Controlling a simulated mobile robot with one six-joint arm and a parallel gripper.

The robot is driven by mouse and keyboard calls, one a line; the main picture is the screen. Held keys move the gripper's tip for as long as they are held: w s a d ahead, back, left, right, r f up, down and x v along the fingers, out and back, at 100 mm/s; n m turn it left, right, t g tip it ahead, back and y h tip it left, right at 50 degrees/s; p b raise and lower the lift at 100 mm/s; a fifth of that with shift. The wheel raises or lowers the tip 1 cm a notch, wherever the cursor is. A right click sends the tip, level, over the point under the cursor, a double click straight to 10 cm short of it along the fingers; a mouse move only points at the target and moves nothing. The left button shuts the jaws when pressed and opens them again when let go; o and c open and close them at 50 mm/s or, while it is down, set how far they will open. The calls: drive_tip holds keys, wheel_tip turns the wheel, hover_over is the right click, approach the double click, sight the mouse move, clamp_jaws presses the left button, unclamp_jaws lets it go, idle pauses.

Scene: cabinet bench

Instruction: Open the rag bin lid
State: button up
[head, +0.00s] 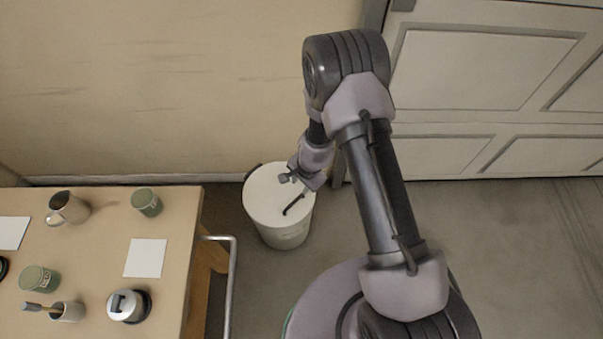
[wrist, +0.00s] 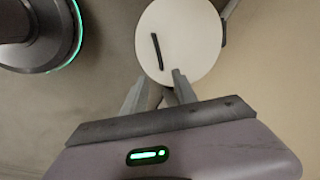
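The rag bin (head: 283,237) is a white round bin standing on the floor. Its pale round lid (head: 265,196) lies flat on top, shut, with a thin dark bar handle (head: 293,204). In the wrist view the lid (wrist: 190,30) fills the upper middle, with its handle (wrist: 156,51) left of centre. My gripper (head: 294,184) is over the right part of the lid. In the wrist view my gripper (wrist: 161,76) has its two fingers apart with nothing between them. The fingertips are near the handle's end; I cannot tell the height gap.
A wooden bench (head: 185,238) with a metal side rail (head: 233,270) stands left of the bin. It carries cans, a mug, white cards and a round silver-and-black device. A wall is behind the bin and a white cabinet (head: 480,70) is behind right. The floor (head: 520,250) at right is clear.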

sight(294, 202)
drive_tip(key=f+b, duration=0.1)
drive_tip(key=f, duration=0.4)
drive_tip(key=w+a+f+b, duration=0.1)
drive_tip(key=f+b, duration=0.1)
drive_tip(key=f, duration=0.4)
drive_tip(key=a+f+b, duration=0.1)
drive_tip(key=f, duration=0.5)
drive_tip(key=shift+w+a+b, duration=0.25)
drive_tip(key=shift+w+b, duration=0.15)
clamp_jaws()
